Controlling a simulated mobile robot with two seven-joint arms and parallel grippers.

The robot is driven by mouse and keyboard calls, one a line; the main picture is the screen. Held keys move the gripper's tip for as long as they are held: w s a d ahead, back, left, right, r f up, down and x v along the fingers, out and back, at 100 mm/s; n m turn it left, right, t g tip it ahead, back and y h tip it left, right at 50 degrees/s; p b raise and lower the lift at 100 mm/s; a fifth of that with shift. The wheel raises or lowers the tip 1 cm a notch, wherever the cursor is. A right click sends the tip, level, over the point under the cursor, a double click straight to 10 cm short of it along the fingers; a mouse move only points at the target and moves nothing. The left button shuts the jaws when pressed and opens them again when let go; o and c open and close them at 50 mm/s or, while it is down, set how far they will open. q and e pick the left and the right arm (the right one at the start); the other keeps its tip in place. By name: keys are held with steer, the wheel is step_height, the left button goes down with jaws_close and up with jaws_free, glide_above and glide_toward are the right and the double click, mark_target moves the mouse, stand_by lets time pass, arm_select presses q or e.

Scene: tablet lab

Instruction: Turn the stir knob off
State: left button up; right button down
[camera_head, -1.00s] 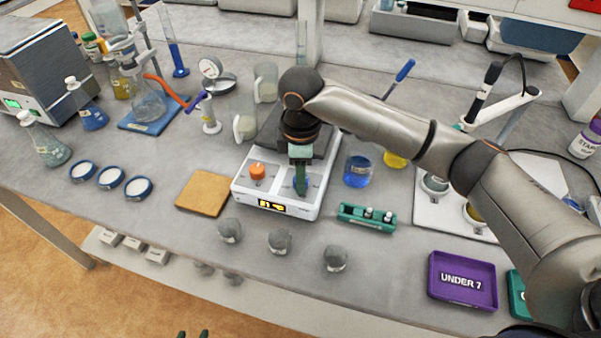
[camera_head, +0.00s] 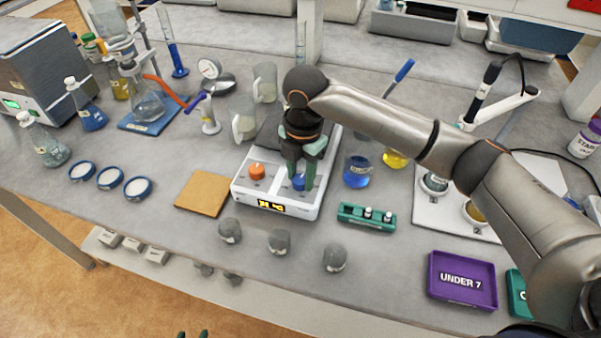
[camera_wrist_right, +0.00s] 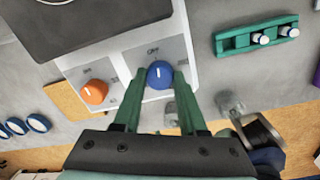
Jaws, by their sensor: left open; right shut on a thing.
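The white hotplate stirrer (camera_head: 322,193) stands mid-table with a lit display (camera_head: 271,206) on its front. An orange knob (camera_head: 257,171) is on its left and a blue knob (camera_head: 299,183) on its right. My right gripper (camera_head: 301,182) points down, its green fingers shut on the blue knob from two sides. In the right wrist view the blue knob (camera_wrist_right: 159,75) sits between the fingertips (camera_wrist_right: 157,82); its white mark points up toward a small label.
A blue-filled beaker (camera_head: 357,172) and a green vial rack (camera_head: 367,217) stand right of the hotplate. A cork board (camera_head: 203,193) lies to its left. Several grey knobbed pieces (camera_head: 279,242) are in front. A purple tray (camera_head: 461,280) is at the front right.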

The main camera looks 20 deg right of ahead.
mark_target(303, 179)
steer(key=shift+n, duration=1)
steer(key=shift+r, duration=0.1)
steer(key=shift+c, duration=2.3)
jaws_free()
step_height(303, 179, up, 12)
steer(key=shift+s+d+r, duration=0.15)
steer(key=shift+d+r, duration=0.05)
